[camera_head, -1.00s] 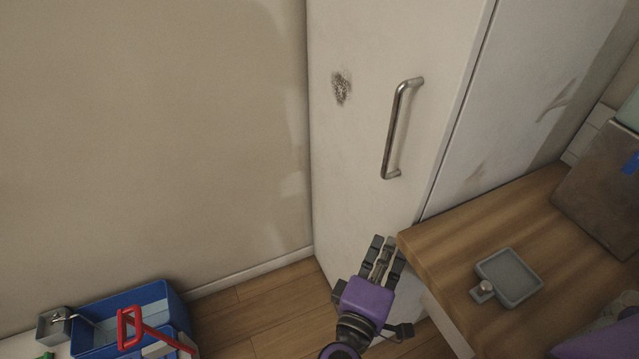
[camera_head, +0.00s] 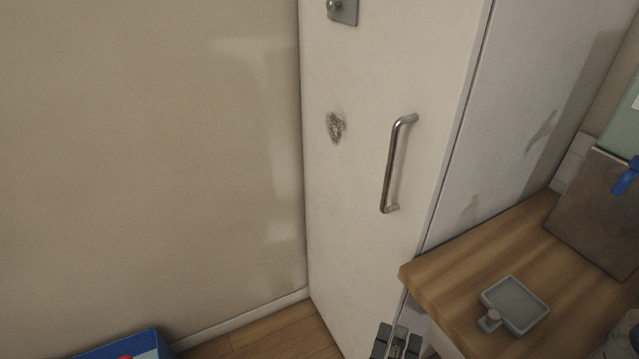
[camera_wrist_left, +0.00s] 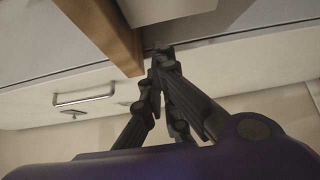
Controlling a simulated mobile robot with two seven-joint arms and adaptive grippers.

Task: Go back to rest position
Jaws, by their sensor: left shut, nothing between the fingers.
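My left gripper (camera_head: 398,342) shows at the bottom edge of the head view, below the wooden counter's left corner and in front of the white cabinet. Only its dark finger parts are in the picture. In the left wrist view its fingers (camera_wrist_left: 162,62) come together at the tips with nothing between them. My right gripper is not in view.
A tall white cabinet (camera_head: 350,230) with a metal handle (camera_head: 393,165) stands in the middle. A wooden counter (camera_head: 450,285) on the right bears a grey square dish (camera_head: 517,304). A blue bin (camera_head: 140,345) is at the lower left. Bare floor (camera_head: 265,338) shows between.

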